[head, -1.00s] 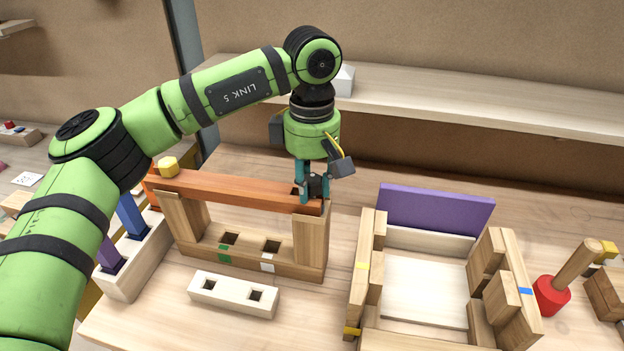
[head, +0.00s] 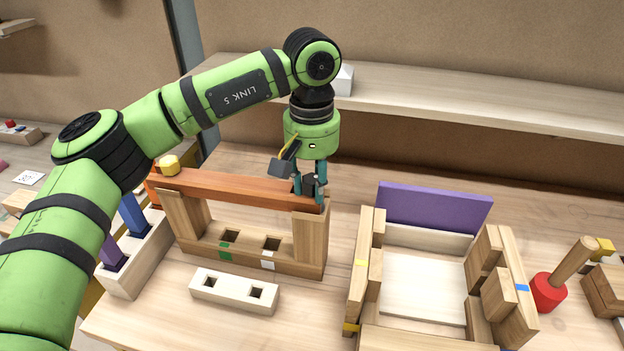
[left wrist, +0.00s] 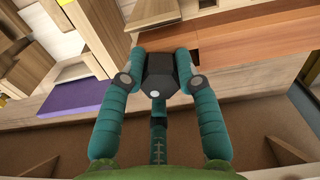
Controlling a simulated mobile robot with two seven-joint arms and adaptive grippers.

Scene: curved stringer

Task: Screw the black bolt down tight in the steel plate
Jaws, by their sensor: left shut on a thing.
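My left gripper (head: 310,192) points down at the right end of an orange-brown beam (head: 230,190). It is shut on a black bolt (head: 309,184), its teal fingers on either side. In the left wrist view the bolt's black six-sided head (left wrist: 160,74) sits between the fingertips. The bolt's lower part is hidden, so I cannot tell how deep it sits. A dark square opening (left wrist: 194,57) shows in the beam beside the bolt. The surface under the bolt looks like wood; I cannot make out a steel plate. My right gripper is not in view.
A wooden post (head: 311,240) stands under the beam's right end. A pale two-hole block (head: 234,293) lies in front. A wooden frame with a purple panel (head: 434,213) stands right, beside a red-headed mallet (head: 550,292). A shelf (head: 480,105) runs behind.

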